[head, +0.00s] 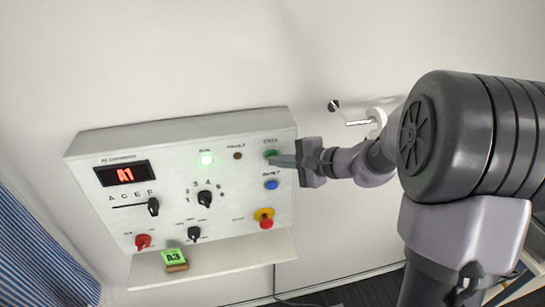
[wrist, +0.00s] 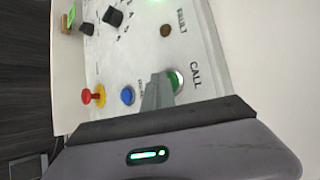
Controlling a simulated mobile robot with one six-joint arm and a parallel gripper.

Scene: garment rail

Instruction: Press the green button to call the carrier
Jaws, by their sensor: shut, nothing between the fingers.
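The green button (head: 271,154) is at the upper right of a white control panel (head: 225,225) on the wall. In the wrist view the green button (wrist: 177,80) sits beside the word CALL and is partly hidden by my fingers. My gripper (head: 272,160) is shut and empty, its fingertips at the green button's lower edge in the head view. In the wrist view the gripper (wrist: 160,90) tips overlap the button's edge. I cannot tell whether they touch it or press it in.
The panel has a red display (head: 124,174) reading R1, a lit green lamp (head: 206,160), a blue button (head: 271,185), a red knob on yellow (head: 265,219) and black knobs. A green A3 tag block (head: 174,259) rests on the ledge below. A wall hook (head: 358,122) is at right.

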